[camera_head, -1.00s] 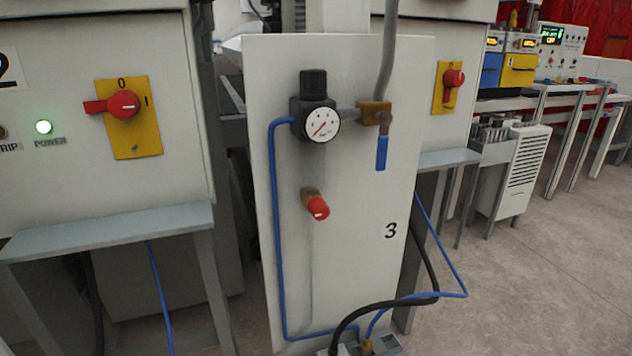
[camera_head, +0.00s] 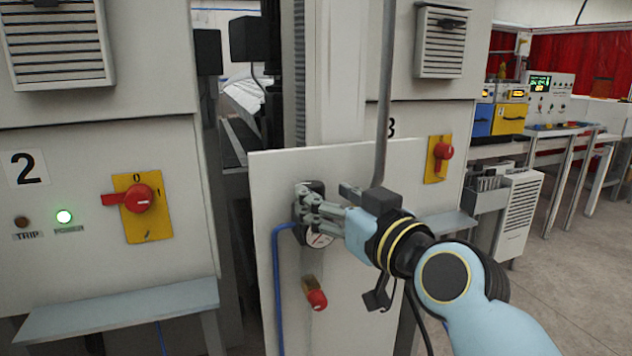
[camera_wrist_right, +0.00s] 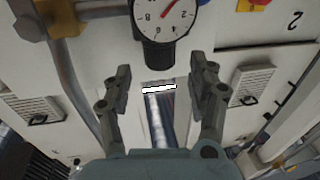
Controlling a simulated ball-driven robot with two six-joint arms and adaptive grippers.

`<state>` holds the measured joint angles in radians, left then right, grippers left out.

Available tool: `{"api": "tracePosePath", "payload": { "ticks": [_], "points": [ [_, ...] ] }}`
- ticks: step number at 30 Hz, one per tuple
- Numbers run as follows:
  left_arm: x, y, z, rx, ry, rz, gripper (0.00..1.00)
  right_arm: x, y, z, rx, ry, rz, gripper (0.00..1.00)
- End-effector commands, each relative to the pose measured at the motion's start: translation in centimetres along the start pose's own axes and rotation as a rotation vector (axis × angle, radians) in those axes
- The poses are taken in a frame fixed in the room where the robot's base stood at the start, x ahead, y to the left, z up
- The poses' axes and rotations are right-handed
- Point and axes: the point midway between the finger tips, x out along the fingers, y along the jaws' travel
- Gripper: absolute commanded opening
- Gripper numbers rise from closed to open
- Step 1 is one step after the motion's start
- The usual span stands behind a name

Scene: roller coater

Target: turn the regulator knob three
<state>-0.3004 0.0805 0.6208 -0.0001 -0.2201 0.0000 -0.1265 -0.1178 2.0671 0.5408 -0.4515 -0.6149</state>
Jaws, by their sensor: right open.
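The black regulator knob (camera_head: 317,187) sits on top of the regulator on the white panel marked 3; my fingers partly hide it in the head view. In the wrist view the knob (camera_wrist_right: 158,54) appears upside down, below the round pressure gauge (camera_wrist_right: 168,14). My right gripper (camera_head: 312,207) is in front of the regulator, and part of the gauge (camera_head: 320,239) shows below its fingers. In the wrist view the right gripper (camera_wrist_right: 162,82) is open, one finger on each side of the knob's line, with gaps visible. My left gripper is not in view.
A red-tipped valve (camera_head: 315,294) is below the regulator. A blue hose (camera_head: 276,290) runs down the panel's left side. A grey pipe (camera_head: 386,100) rises beside my right wrist. Red switches on yellow plates (camera_head: 150,232) are on neighbouring cabinets.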

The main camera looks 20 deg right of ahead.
Motion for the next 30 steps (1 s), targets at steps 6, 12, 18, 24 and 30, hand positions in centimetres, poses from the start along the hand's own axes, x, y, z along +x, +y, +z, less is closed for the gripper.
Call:
{"api": "tracePosePath", "payload": {
  "ticks": [6, 12, 18, 24, 30],
  "points": [
    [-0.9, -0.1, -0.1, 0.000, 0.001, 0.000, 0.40, 3.1, 0.0, -0.1, 0.000, 0.000, 0.000, 0.59],
    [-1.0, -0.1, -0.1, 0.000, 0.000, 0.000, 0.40, 3.8, 0.0, 0.0, 0.000, -0.001, 0.000, 0.59],
    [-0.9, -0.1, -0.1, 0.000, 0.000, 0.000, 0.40, 3.8, 0.0, 0.0, 0.000, -0.001, 0.000, 0.56],
    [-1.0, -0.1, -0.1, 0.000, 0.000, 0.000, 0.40, 3.8, 0.0, 0.0, 0.000, -0.001, 0.000, 0.30],
    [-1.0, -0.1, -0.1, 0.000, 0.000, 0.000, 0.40, 3.8, 0.0, 0.0, 0.000, -0.001, 0.000, 0.04]
  ]
}}
